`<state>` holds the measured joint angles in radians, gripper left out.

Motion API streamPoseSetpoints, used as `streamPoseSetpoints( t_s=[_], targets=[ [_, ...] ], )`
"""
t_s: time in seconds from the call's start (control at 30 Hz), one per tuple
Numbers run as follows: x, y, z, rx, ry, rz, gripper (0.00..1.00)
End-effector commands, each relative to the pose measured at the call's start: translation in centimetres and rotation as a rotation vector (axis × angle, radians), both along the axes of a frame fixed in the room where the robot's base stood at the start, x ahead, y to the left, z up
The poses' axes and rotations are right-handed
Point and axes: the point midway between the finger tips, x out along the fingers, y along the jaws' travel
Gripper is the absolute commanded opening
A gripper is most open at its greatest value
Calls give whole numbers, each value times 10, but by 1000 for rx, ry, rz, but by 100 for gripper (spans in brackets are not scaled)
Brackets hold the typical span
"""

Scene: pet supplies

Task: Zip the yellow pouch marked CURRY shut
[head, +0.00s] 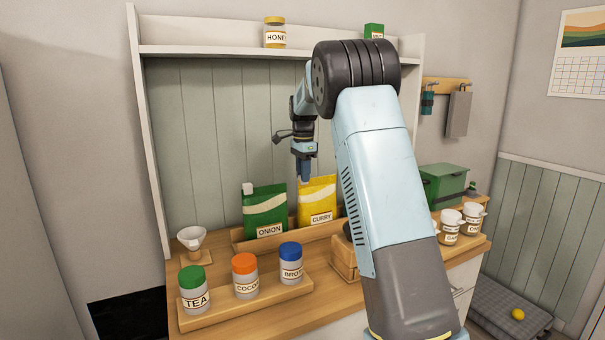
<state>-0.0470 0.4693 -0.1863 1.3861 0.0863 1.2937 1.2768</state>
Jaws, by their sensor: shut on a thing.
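The yellow pouch marked CURRY (319,203) stands upright in a wooden rack on the counter, its label facing me. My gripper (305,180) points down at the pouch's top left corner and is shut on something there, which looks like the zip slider. The slider itself is hidden by the fingers. The top edge runs to the right of my gripper. Whether the zip is open along it is too small to tell.
A green pouch marked ONION (264,212) stands close on the left in the same rack (247,243). In front, a wooden tray (245,302) holds jars marked TEA (194,290), COCO (245,276) and BRO (291,263). A shelf (220,50) is above.

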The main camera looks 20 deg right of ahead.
Motion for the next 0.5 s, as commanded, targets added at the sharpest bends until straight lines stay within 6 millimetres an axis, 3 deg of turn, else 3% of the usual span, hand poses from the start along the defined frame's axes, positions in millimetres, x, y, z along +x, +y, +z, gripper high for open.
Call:
streamPoseSetpoints(
  t_s=[0.13,0.17,0.43,0.5],
  targets=[
    [0,3,0,2,-2,4,0],
    [0,3,0,2,-1,4,25],
    [0,3,0,1,-1,3,51],
    [0,3,0,1,0,3,51]
  ],
)
